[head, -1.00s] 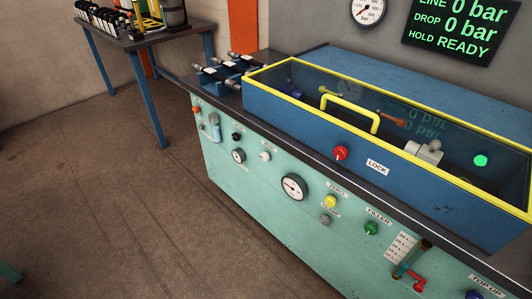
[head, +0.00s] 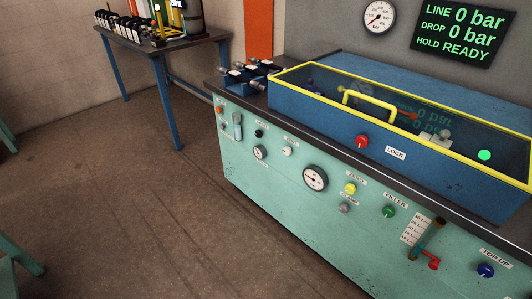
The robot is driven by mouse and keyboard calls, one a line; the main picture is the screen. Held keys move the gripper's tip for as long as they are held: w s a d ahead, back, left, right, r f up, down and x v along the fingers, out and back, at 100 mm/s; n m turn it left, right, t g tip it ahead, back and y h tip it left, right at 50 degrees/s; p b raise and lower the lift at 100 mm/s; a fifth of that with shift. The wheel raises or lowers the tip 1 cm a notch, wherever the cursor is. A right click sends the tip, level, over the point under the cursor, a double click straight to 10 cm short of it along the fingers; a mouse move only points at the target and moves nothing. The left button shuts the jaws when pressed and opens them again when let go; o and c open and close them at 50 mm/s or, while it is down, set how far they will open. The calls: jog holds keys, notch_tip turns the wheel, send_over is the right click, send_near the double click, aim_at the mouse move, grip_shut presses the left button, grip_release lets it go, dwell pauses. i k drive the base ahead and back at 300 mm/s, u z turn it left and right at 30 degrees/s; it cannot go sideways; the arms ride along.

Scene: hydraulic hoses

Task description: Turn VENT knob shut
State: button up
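The green front panel (head: 270,205) of the bench carries several small knobs. A black knob (head: 258,133) and a white knob (head: 287,151) sit at its left part, under labels too small to read. A yellow knob (head: 350,188), a grey knob (head: 344,208), a green knob (head: 388,211) under FILLER and a blue knob (head: 486,270) under TOP UP are farther right. I cannot make out which one is marked VENT, or how it is turned. My gripper is not in view.
A blue box with a yellow-framed clear lid (head: 400,115) stands on the bench, with a red LOCK knob (head: 361,141). The wall display (head: 452,32) reads LINE 0 bar, DROP 0 bar, HOLD READY. A side table (head: 170,45) stands behind.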

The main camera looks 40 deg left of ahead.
aim_at(287, 151)
jog(key=z, duration=0.15)
jog(key=i, duration=0.1)
jog(key=u, duration=1.75)
jog(key=k, duration=0.45)
jog(key=z, duration=5.45)
jog(key=k, duration=0.45)
jog(key=u, duration=5.55)
